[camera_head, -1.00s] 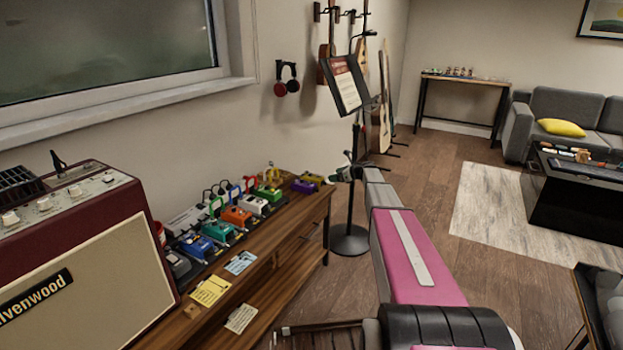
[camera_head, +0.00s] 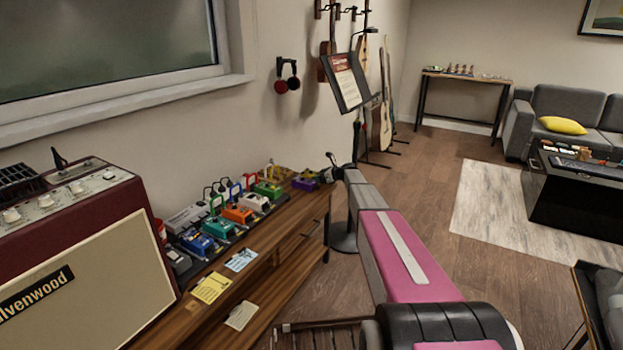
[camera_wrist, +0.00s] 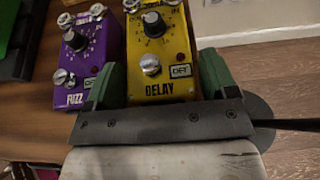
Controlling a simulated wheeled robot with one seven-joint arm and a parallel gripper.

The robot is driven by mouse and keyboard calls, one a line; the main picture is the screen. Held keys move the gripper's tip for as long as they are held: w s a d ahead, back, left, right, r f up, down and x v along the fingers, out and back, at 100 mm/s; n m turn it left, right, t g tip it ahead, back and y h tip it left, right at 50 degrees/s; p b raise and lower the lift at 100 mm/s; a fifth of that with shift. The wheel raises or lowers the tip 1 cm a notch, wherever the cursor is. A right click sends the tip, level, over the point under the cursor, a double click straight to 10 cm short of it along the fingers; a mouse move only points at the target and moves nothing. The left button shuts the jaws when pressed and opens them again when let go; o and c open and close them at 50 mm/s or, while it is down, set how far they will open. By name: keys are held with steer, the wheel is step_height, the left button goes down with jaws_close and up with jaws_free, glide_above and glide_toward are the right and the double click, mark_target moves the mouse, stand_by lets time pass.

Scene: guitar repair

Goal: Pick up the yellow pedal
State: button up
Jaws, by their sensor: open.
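The yellow pedal (camera_wrist: 160,48), marked DELAY, stands on the wooden surface in the wrist view, with knobs and a silver footswitch on its top. My gripper (camera_wrist: 161,76) is open, its green fingers on either side of the pedal's near end. The left finger is in the narrow space between the yellow pedal and a purple pedal (camera_wrist: 88,60) marked FUZZ. Whether the fingers touch the yellow pedal is unclear. In the head view the purple pedal (camera_head: 304,185) is at the far end of the bench, and the yellow one is hard to make out beside my arm.
A row of coloured pedals, including a blue one (camera_head: 194,244) and an orange one (camera_head: 238,214), stands along the wooden bench (camera_head: 285,235). A large amplifier (camera_head: 95,270) is at its near end. A music stand (camera_head: 347,82) stands beyond my arm.

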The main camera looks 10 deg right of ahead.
steer(key=c, duration=0.9)
steer(key=shift+r, duration=0.1)
